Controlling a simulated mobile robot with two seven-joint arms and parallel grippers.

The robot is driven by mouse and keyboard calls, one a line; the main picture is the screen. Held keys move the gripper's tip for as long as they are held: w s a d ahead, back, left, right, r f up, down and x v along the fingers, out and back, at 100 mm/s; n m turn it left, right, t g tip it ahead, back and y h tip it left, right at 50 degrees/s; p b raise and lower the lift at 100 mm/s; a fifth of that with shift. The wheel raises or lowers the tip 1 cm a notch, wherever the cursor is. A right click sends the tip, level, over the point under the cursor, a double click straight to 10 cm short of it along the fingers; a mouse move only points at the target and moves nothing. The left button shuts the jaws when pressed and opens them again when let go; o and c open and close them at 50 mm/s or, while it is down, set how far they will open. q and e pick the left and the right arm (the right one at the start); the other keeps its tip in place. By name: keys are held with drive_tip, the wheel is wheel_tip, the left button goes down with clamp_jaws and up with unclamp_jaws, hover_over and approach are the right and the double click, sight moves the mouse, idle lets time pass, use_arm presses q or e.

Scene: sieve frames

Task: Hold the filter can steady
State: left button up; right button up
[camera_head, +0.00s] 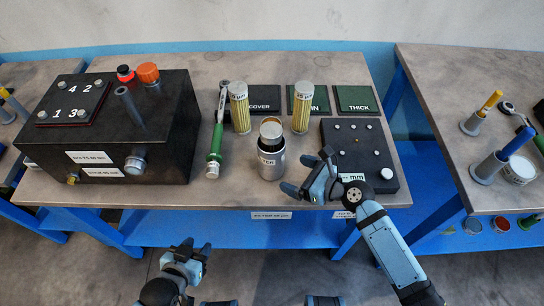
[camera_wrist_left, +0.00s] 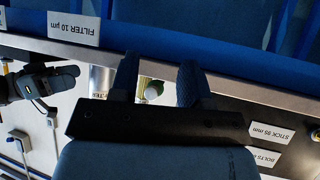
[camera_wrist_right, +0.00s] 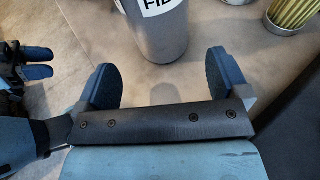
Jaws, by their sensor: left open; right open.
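The filter can (camera_head: 271,162) is a silver cylinder with a white label and an open-looking top. It stands upright near the front edge of the table. My right gripper (camera_head: 306,173) is open just right of the can. In the right wrist view, the can (camera_wrist_right: 168,45) stands beyond the open fingertips (camera_wrist_right: 158,70), roughly between them, with no clear contact. My left gripper (camera_head: 196,246) is open and empty, low in front of the table edge. In the left wrist view, its fingers (camera_wrist_left: 157,75) are apart, and the can (camera_wrist_left: 101,82) shows partly behind one finger.
A black box (camera_head: 110,130) fills the table's left side. A green-handled wrench (camera_head: 217,140) lies left of the can. Yellow pleated filters (camera_head: 239,108) (camera_head: 301,108) stand behind it. A black block with studs (camera_head: 360,155) sits at right, green plates (camera_head: 355,98) at the back.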

sight(282, 169)
drive_tip(key=shift+b+x, duration=0.35)
drive_tip(key=shift+x, duration=3.55)
drive_tip(key=shift+f, duration=0.1)
drive_tip(key=c, duration=0.6)
drive_tip(key=shift+d, duration=0.1)
drive_tip(key=c, duration=0.8)
